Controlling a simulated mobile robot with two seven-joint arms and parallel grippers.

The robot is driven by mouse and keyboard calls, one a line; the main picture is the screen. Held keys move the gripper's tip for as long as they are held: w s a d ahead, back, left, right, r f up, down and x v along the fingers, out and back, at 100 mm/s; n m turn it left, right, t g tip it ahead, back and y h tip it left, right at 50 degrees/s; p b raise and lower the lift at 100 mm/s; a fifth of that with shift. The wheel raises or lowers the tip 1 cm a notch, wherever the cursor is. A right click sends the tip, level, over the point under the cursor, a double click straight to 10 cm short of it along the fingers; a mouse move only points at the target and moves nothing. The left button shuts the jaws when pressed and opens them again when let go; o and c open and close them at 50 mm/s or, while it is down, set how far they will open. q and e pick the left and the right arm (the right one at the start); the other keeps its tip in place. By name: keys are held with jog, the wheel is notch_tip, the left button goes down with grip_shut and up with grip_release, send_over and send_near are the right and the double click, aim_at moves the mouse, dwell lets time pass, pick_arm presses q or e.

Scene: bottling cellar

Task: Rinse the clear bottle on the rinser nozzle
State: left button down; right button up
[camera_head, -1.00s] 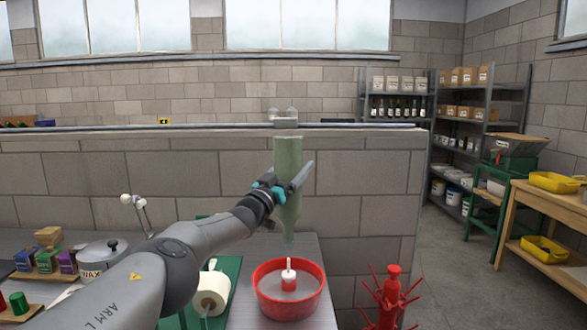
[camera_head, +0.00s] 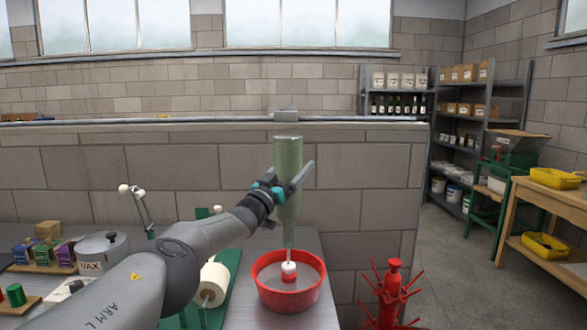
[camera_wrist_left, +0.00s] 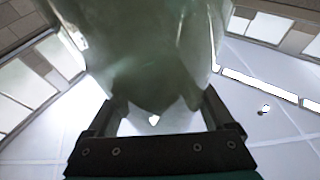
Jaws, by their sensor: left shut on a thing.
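The clear bottle (camera_head: 288,155), pale greenish and see-through, is held upside down and roughly upright on its axis. My left gripper (camera_head: 291,184) is shut around its body. In the left wrist view the bottle (camera_wrist_left: 145,55) fills the space between the fingers (camera_wrist_left: 155,112). The bottle's neck points down over the rinser, a red bowl (camera_head: 262,292) with a white nozzle (camera_head: 288,268) at its centre. My right gripper is out of view.
Left of the bowl stand a green holder with a white roll (camera_head: 213,284), a wax pot (camera_head: 101,250) and small coloured boxes (camera_head: 46,252). A red bottle tree (camera_head: 391,295) stands right of the bench. A block wall (camera_head: 370,190) rises close behind.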

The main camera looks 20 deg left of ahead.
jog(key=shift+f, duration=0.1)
pick_arm(q)
jog(key=shift+f+b, duration=1.9)
jog(key=shift+b, duration=0.1)
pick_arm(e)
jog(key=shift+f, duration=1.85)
pick_arm(q)
jog(key=shift+f, duration=0.15)
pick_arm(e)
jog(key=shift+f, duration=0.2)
pick_arm(q)
jog(key=shift+f+b, duration=0.25)
jog(key=shift+b, duration=0.15)
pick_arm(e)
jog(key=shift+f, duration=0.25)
pick_arm(q)
jog(key=shift+f, duration=0.15)
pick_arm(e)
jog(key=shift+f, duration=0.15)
